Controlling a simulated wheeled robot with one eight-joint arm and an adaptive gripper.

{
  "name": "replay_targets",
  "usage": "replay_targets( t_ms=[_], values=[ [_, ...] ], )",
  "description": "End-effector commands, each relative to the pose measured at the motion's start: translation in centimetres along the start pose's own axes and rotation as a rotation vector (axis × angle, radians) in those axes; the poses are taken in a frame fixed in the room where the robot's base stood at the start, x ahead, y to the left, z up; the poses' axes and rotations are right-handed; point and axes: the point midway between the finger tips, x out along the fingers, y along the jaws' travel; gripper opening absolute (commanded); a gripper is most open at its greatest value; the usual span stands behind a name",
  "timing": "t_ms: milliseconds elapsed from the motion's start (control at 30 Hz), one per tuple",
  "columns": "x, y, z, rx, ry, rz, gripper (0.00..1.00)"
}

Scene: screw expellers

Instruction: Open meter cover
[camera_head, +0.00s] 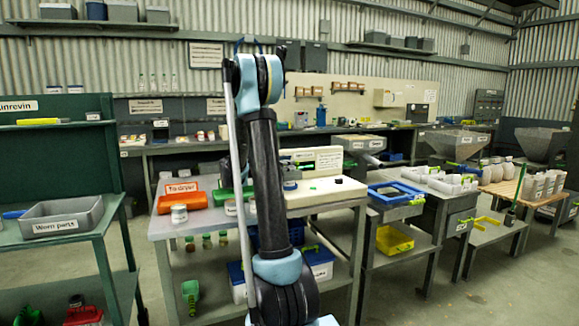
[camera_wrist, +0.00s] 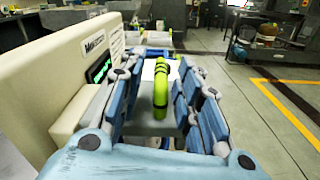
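The meter is a cream box with a label and a dark display with a green trace; in the wrist view its body (camera_wrist: 50,75) fills the left side. In the head view the meter (camera_head: 335,190) stands on the middle bench, partly behind my arm. A yellow-green, dark-banded handle (camera_wrist: 160,90), apparently on the meter's cover, stands upright in the wrist view over a pale surface. My gripper (camera_wrist: 164,78) is open, with one blue finger on each side of the handle and gaps showing. In the head view my arm hides most of the gripper and the handle.
A blue tray (camera_head: 395,193) is to the right. A grey worn-parts bin (camera_head: 62,217) sits on the left bench. Open floor lies at front right.

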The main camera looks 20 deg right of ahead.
Motion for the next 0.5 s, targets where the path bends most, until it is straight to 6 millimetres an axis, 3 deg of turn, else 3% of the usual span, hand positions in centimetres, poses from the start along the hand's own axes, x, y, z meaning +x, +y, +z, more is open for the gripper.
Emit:
replay_targets(
  t_ms=[200, 500],
  values=[
    [2.0, 0.0, 0.0, 0.0, 0.0, -0.001, 0.31],
    [2.3, 0.0, 0.0, 0.0, 0.0, 0.0, 0.31]
  ],
)
